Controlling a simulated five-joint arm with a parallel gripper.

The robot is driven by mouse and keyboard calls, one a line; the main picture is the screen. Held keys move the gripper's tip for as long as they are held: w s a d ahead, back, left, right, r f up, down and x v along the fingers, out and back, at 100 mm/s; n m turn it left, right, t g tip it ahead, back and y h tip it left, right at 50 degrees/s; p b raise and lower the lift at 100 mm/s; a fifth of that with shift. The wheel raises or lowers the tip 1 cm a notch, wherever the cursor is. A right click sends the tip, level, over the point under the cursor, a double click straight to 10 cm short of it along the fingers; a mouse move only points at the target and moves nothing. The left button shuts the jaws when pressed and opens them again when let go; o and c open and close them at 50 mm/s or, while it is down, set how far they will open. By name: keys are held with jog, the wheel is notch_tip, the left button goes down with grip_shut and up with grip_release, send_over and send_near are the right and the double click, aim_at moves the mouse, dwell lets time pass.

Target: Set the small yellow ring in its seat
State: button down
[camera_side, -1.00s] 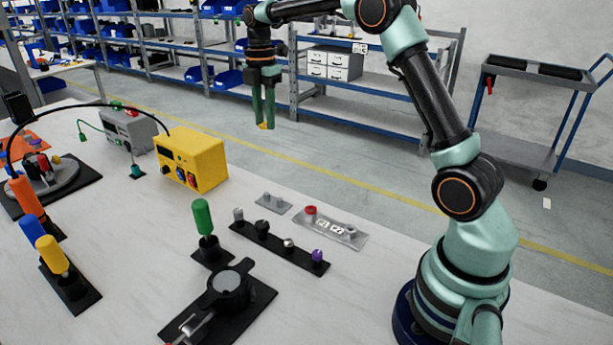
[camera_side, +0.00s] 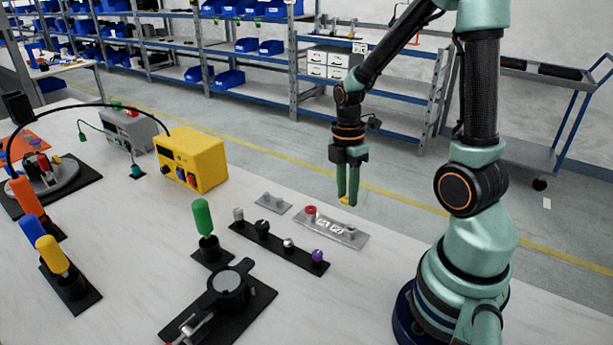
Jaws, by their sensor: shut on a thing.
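The small yellow ring (camera_side: 344,203) is between the fingertips of my gripper (camera_side: 347,200), which is shut on it; the fingers hide part of it. The gripper points straight down and holds the ring in the air. In the picture it appears just above the right half of a grey plate (camera_side: 326,238). That plate bears a red ring (camera_side: 310,211) at its left end and a bare grey post (camera_side: 351,230) at its right end. I cannot tell which part is the yellow ring's seat.
A small grey plate (camera_side: 272,204) and a black strip with several knobs (camera_side: 263,229) lie to the left. A green-handled tool (camera_side: 203,217), a black round fixture (camera_side: 229,290) and a yellow box (camera_side: 194,162) stand further left. The table's front middle is bare.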

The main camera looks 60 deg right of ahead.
jog(key=shift+s+a+f, duration=0.1)
jog(key=shift+s+f, duration=0.2)
jog(key=shift+f, duration=0.8)
jog(key=shift+s+a+f, duration=0.1)
jog(key=shift+s+f, duration=0.25)
jog(key=shift+f, duration=0.75)
jog(key=shift+s+a+f, duration=0.1)
jog(key=shift+s+f, duration=0.2)
jog(key=shift+f, duration=0.8)
jog(key=c, duration=0.9)
grip_release()
jog(key=shift+d, duration=0.1)
jog(key=o, duration=0.5)
jog(key=shift+w, duration=0.1)
jog(key=shift+c, duration=0.2)
